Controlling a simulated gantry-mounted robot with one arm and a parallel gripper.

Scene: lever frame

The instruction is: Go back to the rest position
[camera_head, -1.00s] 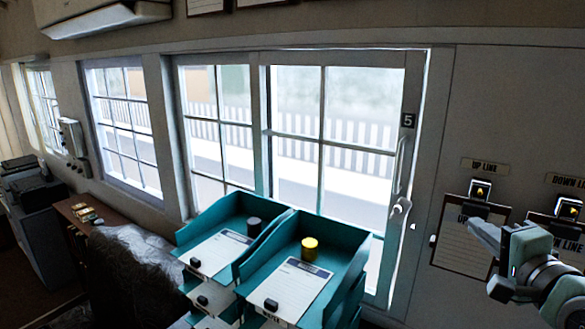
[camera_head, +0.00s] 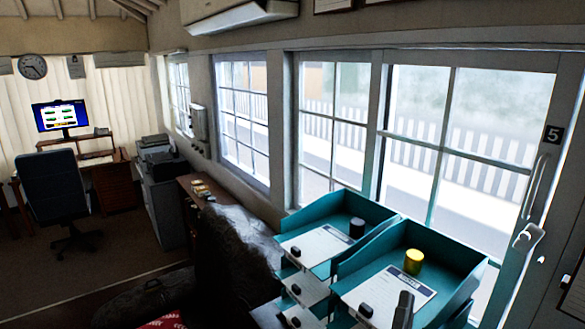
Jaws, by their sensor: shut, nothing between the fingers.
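The task names no object. My gripper is not clearly in view now. A dark grey upright piece rises from the bottom edge in front of the right teal tray; I cannot tell whether it is part of my arm. The right teal tray (camera_head: 462,270) holds a paper and a yellow round pot (camera_head: 413,262). The left teal tray (camera_head: 333,203) holds a paper and a dark round pot (camera_head: 357,228).
Windows (camera_head: 470,110) line the right wall, with a white handle (camera_head: 527,237) by a "5" plate (camera_head: 553,135). A dark rumpled shape (camera_head: 235,245) lies left of the trays. An office chair (camera_head: 55,195) and desk with a monitor (camera_head: 60,116) stand far left. Floor (camera_head: 130,250) shows between.

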